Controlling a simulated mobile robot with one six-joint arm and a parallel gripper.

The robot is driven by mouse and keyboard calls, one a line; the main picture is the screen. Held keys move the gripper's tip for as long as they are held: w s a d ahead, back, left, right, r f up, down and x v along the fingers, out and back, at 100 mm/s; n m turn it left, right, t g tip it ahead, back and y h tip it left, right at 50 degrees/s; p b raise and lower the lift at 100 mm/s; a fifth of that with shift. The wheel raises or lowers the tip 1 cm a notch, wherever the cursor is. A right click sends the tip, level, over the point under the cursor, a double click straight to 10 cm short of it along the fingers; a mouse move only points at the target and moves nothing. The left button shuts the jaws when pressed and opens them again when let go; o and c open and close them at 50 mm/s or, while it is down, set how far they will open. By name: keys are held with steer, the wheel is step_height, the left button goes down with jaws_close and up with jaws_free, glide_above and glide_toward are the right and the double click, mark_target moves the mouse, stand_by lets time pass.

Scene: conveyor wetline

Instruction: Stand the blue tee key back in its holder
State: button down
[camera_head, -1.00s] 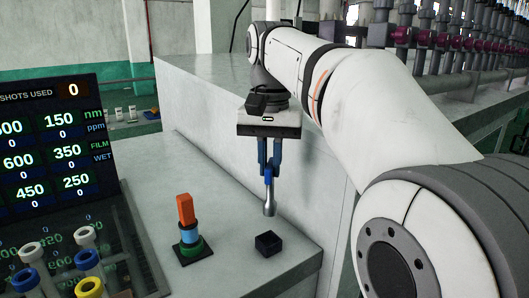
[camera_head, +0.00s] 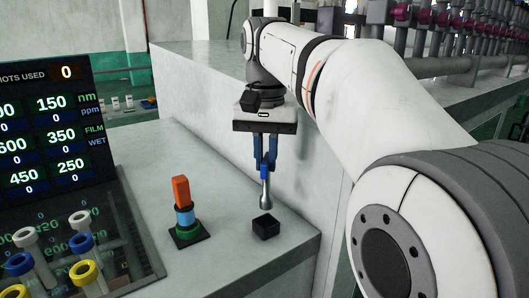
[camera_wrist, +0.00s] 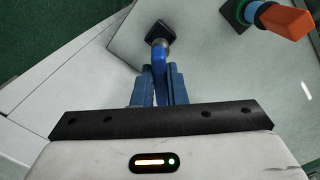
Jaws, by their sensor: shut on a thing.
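My gripper (camera_head: 266,166) points down and is shut on the blue tee key (camera_head: 266,192). The key's blue upper part is between the fingers and its grey metal shank hangs down, close to upright. The small dark square holder (camera_head: 266,228) stands on the grey bench just below the shank. The shank's lower end is close above the holder; I cannot tell if it touches. In the wrist view, the key (camera_wrist: 159,55) extends beyond my gripper (camera_wrist: 158,88), its far end overlapping the dark holder (camera_wrist: 171,47). The holder's opening is mostly hidden there.
An orange, blue and green stack (camera_head: 184,212) on a dark base stands left of the holder. A display panel (camera_head: 45,135) and a rack with several ringed tubes (camera_head: 80,245) are at the left. The bench's front edge lies just right of the holder. A grey wall block stands behind.

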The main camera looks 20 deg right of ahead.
mark_target(266, 195)
steer(key=shift+f+b, duration=1.55)
steer(key=shift+f, duration=1.1)
steer(key=shift+f+b, duration=0.35)
steer(key=shift+f, duration=0.3)
steer(key=c, duration=1.4)
jaws_free()
steer(key=shift+r, duration=0.1)
step_height(266, 195, up, 8)
steer(key=shift+f+p, duration=0.15)
steer(key=shift+p, duration=0.15)
